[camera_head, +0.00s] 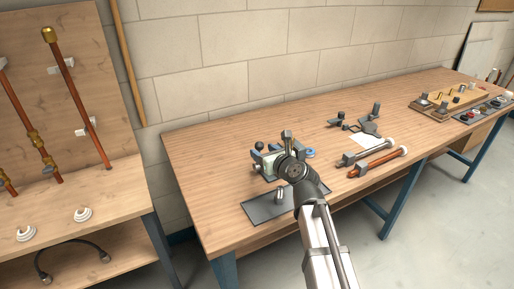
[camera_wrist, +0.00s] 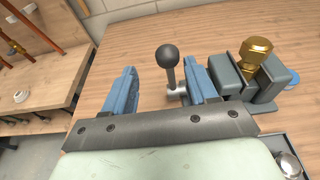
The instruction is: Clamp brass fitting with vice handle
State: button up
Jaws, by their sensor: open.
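The vice (camera_wrist: 270,82) is dark grey and stands on the bench right of my gripper (camera_wrist: 160,72) in the wrist view. The brass fitting (camera_wrist: 256,50) stands upright between its jaws; I cannot tell how tightly they meet it. The vice handle (camera_wrist: 168,58) is a dark rod with a ball knob, on a silver hub. It shows between my two blue fingers, nearer the right one, and the fingers are apart.
A dark mat (camera_head: 262,209) with a silver cylinder (camera_head: 279,196) lies at the bench's near left. A blue ring (camera_head: 310,153) lies right of the vice. The bench's left end is clear. A panel with copper pipes (camera_head: 75,95) stands at left.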

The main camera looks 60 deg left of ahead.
jog(key=v, duration=0.3)
jog(key=shift+d, duration=0.1)
jog(key=shift+c, duration=0.4)
